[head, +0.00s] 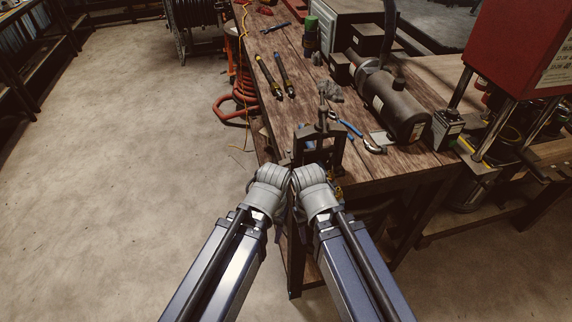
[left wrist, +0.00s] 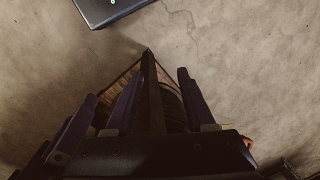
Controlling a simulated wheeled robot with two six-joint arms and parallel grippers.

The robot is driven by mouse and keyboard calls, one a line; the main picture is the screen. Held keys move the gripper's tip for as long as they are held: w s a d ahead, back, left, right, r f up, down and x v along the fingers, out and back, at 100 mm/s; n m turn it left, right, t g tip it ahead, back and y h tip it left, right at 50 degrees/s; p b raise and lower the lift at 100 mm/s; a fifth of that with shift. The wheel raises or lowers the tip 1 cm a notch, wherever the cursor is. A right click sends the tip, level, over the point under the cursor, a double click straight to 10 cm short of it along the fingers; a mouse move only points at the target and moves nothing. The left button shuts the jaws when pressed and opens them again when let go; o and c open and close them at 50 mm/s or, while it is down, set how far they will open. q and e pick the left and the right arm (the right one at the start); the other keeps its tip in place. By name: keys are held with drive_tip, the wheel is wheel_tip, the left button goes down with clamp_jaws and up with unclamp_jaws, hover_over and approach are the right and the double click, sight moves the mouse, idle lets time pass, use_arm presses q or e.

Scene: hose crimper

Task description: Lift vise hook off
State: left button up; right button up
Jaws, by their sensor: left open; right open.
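A dark vise (head: 318,140) with an upright frame and a screw stands on the near corner of the wooden workbench. A hook on it is too small or too hidden to make out. My left gripper (head: 271,182) and my right gripper (head: 311,180) are side by side just in front of the vise, below it in the picture. Their fingers are largely hidden behind the wrists in the head view. In the left wrist view my left gripper (left wrist: 158,92) has its fingers apart, with a dark bar (left wrist: 151,85) between them. I cannot tell whether the fingers touch it.
The workbench (head: 300,100) holds yellow-marked tools (head: 277,76), a black cylinder (head: 400,112), a blue-handled tool (head: 349,127) and a green-capped bottle (head: 310,37). A red machine (head: 515,45) stands at right. An orange hose (head: 240,95) hangs beside the bench. The floor at left is clear.

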use_arm(q)
drive_tip(key=shift+w+d+f+n+h, duration=0.15)
drive_tip(key=shift+f+n+h, duration=0.15)
drive_tip(key=shift+f, duration=0.1)
drive_tip(key=shift+c, duration=0.7)
drive_tip(key=f+n+h+b, duration=0.1)
drive_tip(key=n, duration=0.1)
drive_tip(key=w+d+n+h+b, duration=0.1)
drive_tip(key=n, duration=0.1)
drive_tip(key=w+f+n+g+h+b, duration=0.1)
drive_tip(key=h+b, duration=0.1)
drive_tip(key=shift+w+d+f+n, duration=0.25)
drive_tip(key=shift+f+n, duration=0.05)
drive_tip(key=shift+n, duration=0.1)
drive_tip(key=c, duration=0.5)
drive_tip(key=w+n+h+b, duration=0.2)
drive_tip(key=n, duration=0.1)
drive_tip(key=w+r+n+h+b, duration=0.1)
drive_tip(key=w+n+h, duration=0.1)
drive_tip(key=n+h, duration=0.1)
drive_tip(key=shift+w+r+n+t+b, duration=0.15)
drive_tip(key=shift+w+n+t+b, duration=0.05)
drive_tip(key=shift+n+t+b, duration=0.2)
clamp_jaws()
drive_tip(key=w+a+r+n+t+h+b, duration=0.5)
drive_tip(key=w+a+r+n+h, duration=0.3)
drive_tip(key=a+r+n, duration=0.1)
drive_tip(key=shift+a+n, duration=0.5)
drive_tip(key=shift+n, duration=0.7)
drive_tip(key=shift+r, duration=0.1)
